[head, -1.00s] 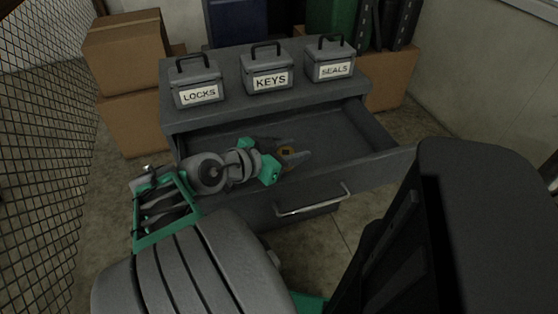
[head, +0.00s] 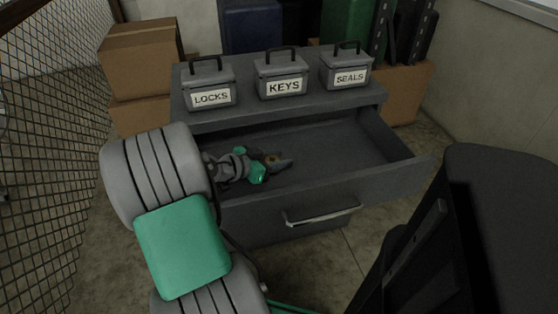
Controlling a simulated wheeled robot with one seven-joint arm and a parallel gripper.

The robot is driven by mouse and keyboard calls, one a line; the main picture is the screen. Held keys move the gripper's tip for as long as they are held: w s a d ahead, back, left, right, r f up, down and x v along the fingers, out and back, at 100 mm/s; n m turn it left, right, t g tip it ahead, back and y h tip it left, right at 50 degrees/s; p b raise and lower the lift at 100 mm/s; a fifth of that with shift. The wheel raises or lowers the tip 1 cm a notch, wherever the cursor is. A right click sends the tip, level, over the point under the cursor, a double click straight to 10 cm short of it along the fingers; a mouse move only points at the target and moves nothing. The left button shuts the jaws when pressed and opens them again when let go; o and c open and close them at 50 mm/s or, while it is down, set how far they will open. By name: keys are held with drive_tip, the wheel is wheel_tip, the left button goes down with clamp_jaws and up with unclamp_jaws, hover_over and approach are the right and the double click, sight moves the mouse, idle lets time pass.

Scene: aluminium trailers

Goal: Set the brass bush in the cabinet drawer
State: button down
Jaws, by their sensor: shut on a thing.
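The grey cabinet's drawer (head: 340,144) is pulled open, and its floor to the right of my gripper looks bare. My gripper (head: 275,162) is at the left part of the drawer, over or inside its opening. The fingers and wrist hide most of the bush. I cannot tell whether the bush touches the drawer floor.
Three lidded boxes stand on the cabinet top: LOCKS (head: 209,88), KEYS (head: 282,78) and SEALS (head: 346,69). The drawer's front panel with its handle (head: 322,215) faces me. Cardboard boxes (head: 141,60) stand behind at the left, beside a wire mesh wall (head: 50,140).

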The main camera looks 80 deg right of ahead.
sight(271, 160)
drive_tip(key=shift+f+b, duration=0.55)
drive_tip(key=shift+b, duration=0.15)
drive_tip(key=c, duration=0.9)
unclamp_jaws()
drive_tip(key=shift+r, duration=0.2)
drive_tip(key=shift+r+p, duration=0.55)
drive_tip(key=shift+p, duration=0.25)
drive_tip(key=p+v, duration=0.1)
drive_tip(key=v, duration=0.5)
drive_tip(key=shift+w+a, duration=0.15)
drive_tip(key=shift+w, duration=0.05)
drive_tip(key=shift+w+a+r, duration=0.15)
drive_tip(key=shift+w+a, duration=0.1)
drive_tip(key=shift+a, duration=0.2)
